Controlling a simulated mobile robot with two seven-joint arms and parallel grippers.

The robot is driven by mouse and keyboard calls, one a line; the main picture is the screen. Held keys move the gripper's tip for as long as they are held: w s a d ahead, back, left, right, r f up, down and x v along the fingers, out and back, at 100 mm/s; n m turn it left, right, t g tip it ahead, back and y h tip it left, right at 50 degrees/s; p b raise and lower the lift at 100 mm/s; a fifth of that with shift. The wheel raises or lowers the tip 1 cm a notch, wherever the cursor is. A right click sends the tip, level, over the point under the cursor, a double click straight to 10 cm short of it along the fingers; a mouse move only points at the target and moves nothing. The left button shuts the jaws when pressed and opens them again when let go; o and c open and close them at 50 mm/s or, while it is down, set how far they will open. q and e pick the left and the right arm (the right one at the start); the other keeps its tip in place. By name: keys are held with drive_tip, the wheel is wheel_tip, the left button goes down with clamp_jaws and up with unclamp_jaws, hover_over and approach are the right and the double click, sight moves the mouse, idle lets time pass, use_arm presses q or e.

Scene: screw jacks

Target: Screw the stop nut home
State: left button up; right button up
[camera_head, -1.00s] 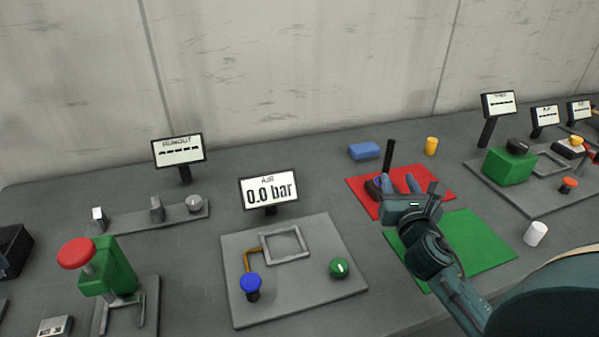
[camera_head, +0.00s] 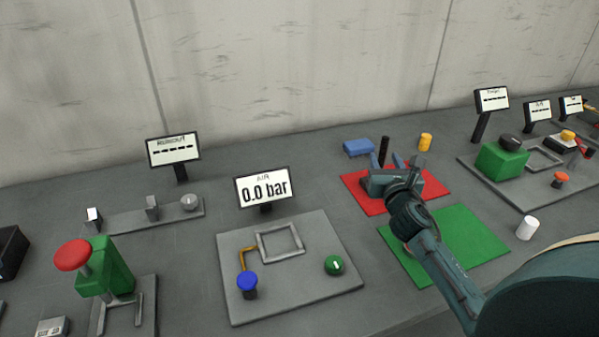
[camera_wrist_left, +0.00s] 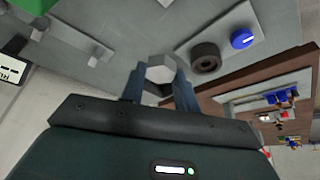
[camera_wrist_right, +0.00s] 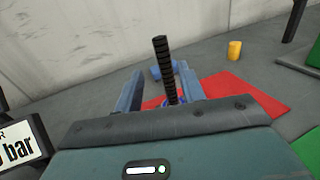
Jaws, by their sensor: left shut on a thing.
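A black threaded screw (camera_head: 384,149) stands upright on the red mat (camera_head: 437,187). In the right wrist view the screw (camera_wrist_right: 164,68) shows between the fingers of my right gripper (camera_wrist_right: 158,88), with some blue at its foot. My right gripper (camera_head: 388,162) is open over the red mat; its hand hides most of the jack's base. Whether its fingers touch anything is unclear. In the left wrist view my left gripper (camera_wrist_left: 158,88) is shut on a light grey hexagonal piece (camera_wrist_left: 160,70), which looks like a nut. The left gripper does not show in the head view.
A green mat (camera_head: 480,245) lies in front of the red one. A blue block (camera_head: 358,147) and a yellow cylinder (camera_head: 425,142) stand behind, a white cylinder (camera_head: 527,228) at right. The air panel (camera_head: 295,290) reading 0.0 bar is at left. A dark ring (camera_wrist_left: 205,57) lies near the left gripper.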

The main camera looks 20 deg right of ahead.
sight(384, 153)
drive_tip(key=x, duration=0.5)
drive_tip(key=shift+s+d+f, duration=0.1)
drive_tip(key=shift+d, duration=0.2)
drive_tip(key=shift+c, duration=0.6)
clamp_jaws()
idle(0.4)
drive_tip(key=shift+r, duration=0.25)
